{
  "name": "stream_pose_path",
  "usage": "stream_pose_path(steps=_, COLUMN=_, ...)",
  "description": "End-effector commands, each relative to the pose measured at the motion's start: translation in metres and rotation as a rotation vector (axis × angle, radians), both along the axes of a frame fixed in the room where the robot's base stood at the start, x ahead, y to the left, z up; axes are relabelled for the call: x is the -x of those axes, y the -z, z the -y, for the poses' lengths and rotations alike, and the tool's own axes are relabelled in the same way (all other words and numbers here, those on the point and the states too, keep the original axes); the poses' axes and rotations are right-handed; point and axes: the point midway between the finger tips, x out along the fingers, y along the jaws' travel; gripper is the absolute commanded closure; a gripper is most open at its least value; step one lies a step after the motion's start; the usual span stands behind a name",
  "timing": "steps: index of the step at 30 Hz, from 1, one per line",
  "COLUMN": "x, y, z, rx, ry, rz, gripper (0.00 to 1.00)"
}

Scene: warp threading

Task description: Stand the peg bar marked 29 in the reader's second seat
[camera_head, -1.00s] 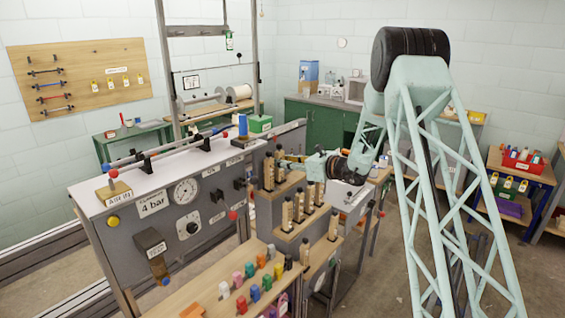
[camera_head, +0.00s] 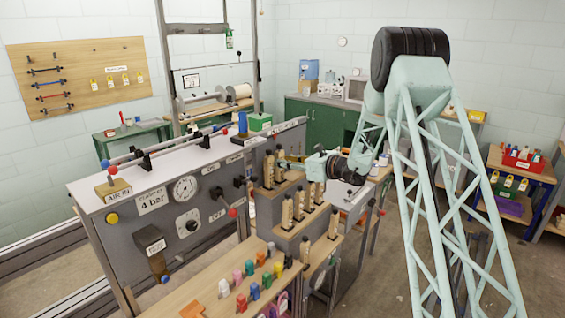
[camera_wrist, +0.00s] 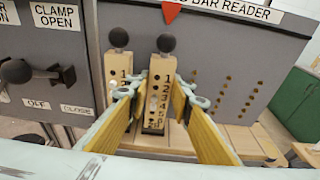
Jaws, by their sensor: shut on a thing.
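My gripper (camera_wrist: 162,97) is shut on a wooden peg bar (camera_wrist: 156,100) with a black ball knob, its yellow fingers on either side. The bar stands about upright in front of the grey bar reader panel (camera_wrist: 235,65). It has a column of printed numbers; the mark near its foot is too small to read. A second knobbed bar (camera_wrist: 118,75) stands just left of it, apart. A red triangle (camera_wrist: 172,10) is on the panel above the held bar. In the head view my gripper (camera_head: 290,162) is at the upper step. The held bar's foot and its seat are not clearly visible.
Several peg bars stand on the lower steps, one at the front (camera_head: 334,224). Coloured pegs (camera_head: 254,291) stand on the near bench. The clamp panel with its black knob (camera_wrist: 16,72) is left of the reader. Dotted hole columns (camera_wrist: 240,90) mark the panel's clear right side.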

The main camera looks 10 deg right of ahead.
Motion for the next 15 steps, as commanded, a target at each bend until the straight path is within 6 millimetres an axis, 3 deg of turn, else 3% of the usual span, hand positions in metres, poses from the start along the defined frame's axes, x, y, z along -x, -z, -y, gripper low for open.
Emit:
stream_pose_path(steps=10, x=-0.0001, y=0.0016, z=0.0, rx=-0.001, ry=0.0, rz=0.001, gripper=0.9)
stream_pose_path(steps=11, x=-0.0001, y=0.0016, z=0.0, rx=-0.001, ry=0.0, rz=0.001, gripper=0.77)
stream_pose_path(steps=15, x=-0.0001, y=0.0019, z=-0.0001, rx=0.0, ry=0.0, rz=0.0, gripper=0.65)
